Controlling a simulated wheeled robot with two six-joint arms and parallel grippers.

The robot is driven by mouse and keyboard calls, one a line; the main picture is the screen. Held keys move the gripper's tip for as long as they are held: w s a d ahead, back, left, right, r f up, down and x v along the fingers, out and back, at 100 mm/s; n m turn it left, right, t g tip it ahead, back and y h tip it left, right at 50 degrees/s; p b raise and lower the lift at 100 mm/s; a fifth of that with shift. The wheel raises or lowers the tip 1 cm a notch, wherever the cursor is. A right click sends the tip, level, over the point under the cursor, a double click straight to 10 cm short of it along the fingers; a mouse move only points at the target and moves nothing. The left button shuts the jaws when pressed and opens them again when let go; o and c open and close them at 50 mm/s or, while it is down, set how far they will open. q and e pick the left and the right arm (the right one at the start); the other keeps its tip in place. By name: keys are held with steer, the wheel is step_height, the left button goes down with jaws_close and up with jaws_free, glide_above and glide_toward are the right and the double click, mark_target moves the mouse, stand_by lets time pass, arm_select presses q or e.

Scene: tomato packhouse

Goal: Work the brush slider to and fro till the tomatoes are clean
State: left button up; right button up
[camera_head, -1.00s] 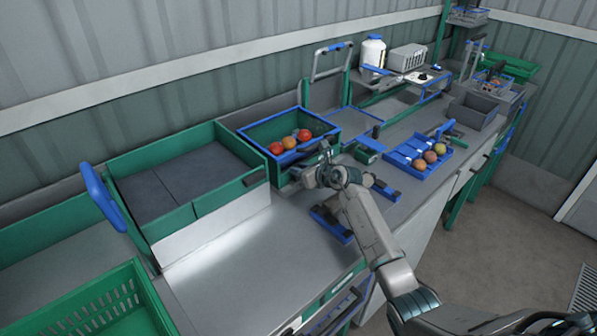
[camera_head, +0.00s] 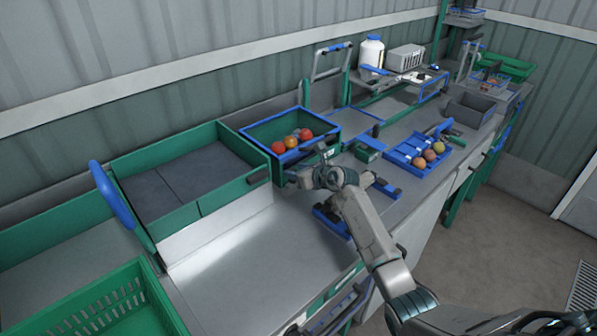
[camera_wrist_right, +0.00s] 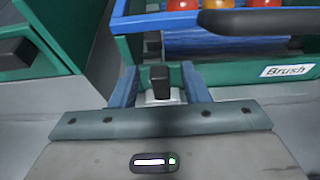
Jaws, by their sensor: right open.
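The blue-rimmed green brush box (camera_head: 334,137) stands on the bench with red and orange tomatoes (camera_head: 291,142) inside. The right wrist view shows its "Brush" label (camera_wrist_right: 287,71) and the lower parts of the tomatoes (camera_wrist_right: 222,4). My right gripper (camera_head: 284,180) is at the box's front, open. In the right wrist view its blue fingers (camera_wrist_right: 160,84) stand on either side of an upright black knob (camera_wrist_right: 160,76) on a pale block. Whether they touch it I cannot tell. A dark bar (camera_wrist_right: 258,20) crosses in front of the box. My left gripper is out of view.
A green tray with grey flaps (camera_head: 147,193) stands left of the box. A blue tray (camera_head: 402,154) with several tomatoes lies to the right. A blue-and-black fixture (camera_head: 331,219) is below my right arm. The bench's front left (camera_head: 245,245) is clear.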

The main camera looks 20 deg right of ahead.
steer(key=b+v, duration=0.2)
steer(key=v, duration=0.8)
steer(key=shift+s+r, duration=0.2)
steer(key=shift+s, duration=0.15)
steer(key=shift+d, duration=0.2)
